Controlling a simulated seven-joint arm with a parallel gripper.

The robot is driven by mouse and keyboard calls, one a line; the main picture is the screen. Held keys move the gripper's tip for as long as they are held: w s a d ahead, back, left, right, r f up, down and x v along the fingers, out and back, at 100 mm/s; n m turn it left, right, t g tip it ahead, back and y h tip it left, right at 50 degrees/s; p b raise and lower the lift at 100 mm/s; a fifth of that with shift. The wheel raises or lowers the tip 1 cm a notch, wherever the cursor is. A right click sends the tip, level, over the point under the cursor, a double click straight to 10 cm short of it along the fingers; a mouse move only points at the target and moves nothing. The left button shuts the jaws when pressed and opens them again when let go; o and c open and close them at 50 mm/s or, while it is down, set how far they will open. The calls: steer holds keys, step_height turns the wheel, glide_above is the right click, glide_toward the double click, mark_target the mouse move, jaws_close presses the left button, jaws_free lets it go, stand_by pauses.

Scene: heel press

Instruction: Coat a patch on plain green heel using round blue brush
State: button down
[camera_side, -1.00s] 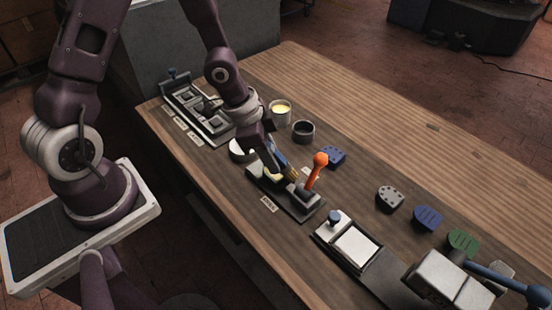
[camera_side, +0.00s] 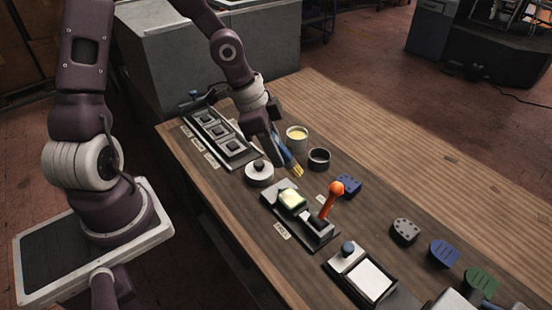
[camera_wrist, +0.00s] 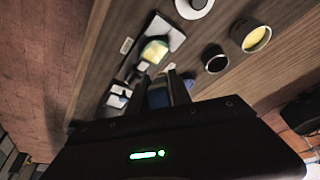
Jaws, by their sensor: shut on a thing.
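My gripper (camera_side: 276,142) is shut on a blue brush (camera_side: 288,157) with yellow bristles (camera_side: 297,171). The brush is tilted, bristles down, in the air beyond the clamp fixture (camera_side: 318,238). In the wrist view something blue, likely the brush (camera_wrist: 158,96), shows between the fingers (camera_wrist: 172,86). A pale yellow-green block (camera_side: 292,199), likely the heel, sits in the fixture beside the orange-knobbed lever (camera_side: 337,188). The wrist view shows the block's (camera_wrist: 154,52) yellowish top and greenish side. The bristles appear apart from it. The brush's round shape cannot be told.
A cup of yellow liquid (camera_side: 297,134), a dark cup (camera_side: 319,157) and a white knobbed pot (camera_side: 260,172) stand close by. A three-slot rack (camera_side: 222,138) is at left. Loose grey, blue and green heels (camera_side: 480,280) lie right. A white pad (camera_side: 370,280) is in front.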

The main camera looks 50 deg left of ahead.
steer(key=shift+r, duration=0.95)
steer(key=r, duration=0.1)
steer(key=a+r+y, duration=0.1)
steer(key=s+r+g+y, duration=0.1)
steer(key=shift+a+r, duration=0.1)
steer(key=shift+a, duration=0.3)
steer(key=shift+s, duration=0.15)
steer(key=shift+f, duration=2.2)
